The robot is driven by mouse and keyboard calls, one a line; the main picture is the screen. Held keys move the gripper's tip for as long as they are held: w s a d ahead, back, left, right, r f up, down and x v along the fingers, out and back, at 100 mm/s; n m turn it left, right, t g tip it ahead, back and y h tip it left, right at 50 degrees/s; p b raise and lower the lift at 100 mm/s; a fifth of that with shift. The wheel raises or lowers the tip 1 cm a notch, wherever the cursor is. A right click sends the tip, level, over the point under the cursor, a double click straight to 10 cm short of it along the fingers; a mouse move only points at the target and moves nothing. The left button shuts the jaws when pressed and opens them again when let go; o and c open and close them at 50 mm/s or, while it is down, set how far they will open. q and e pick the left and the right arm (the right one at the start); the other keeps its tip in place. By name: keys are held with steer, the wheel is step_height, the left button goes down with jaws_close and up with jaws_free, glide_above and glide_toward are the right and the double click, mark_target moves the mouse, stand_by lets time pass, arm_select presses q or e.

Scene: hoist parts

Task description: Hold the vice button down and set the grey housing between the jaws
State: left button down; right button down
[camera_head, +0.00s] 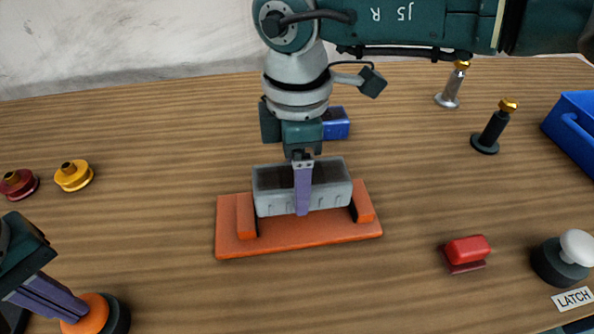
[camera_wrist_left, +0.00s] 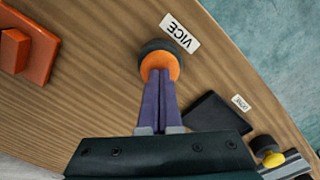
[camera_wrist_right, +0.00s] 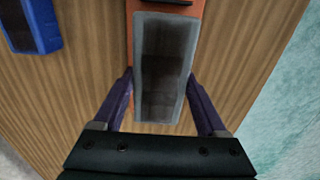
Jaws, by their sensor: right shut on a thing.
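The grey housing (camera_head: 331,191), an open-topped box, sits upright between the two end jaws of the orange vice (camera_head: 290,240). Whether it touches the vice base cannot be told. My right gripper (camera_head: 302,210) is shut on the housing from above, one finger on each long side. The right wrist view shows the housing (camera_wrist_right: 160,112) between the fingers. My left gripper (camera_head: 74,312) is shut, its fingertips on the orange vice button (camera_head: 97,308) at lower left. The left wrist view shows the fingertips against the button (camera_wrist_left: 172,66) beside the VICE label (camera_wrist_left: 179,33).
A blue block (camera_head: 336,124) stands behind the housing. Red and yellow round parts (camera_head: 73,176) lie at left. Two posts with brass tops (camera_head: 490,130), a blue bin (camera_head: 575,130), a red block (camera_head: 467,252) and the white LATCH button (camera_head: 577,246) are at right.

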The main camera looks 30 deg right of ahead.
steer(key=shift+f, duration=0.2)
steer(key=shift+f, duration=0.6)
steer(key=shift+f, duration=0.2)
steer(key=shift+f, duration=1)
steer(key=shift+f, duration=0.3)
stand_by(0.5)
jaws_free()
steer(key=shift+r, duration=0.1)
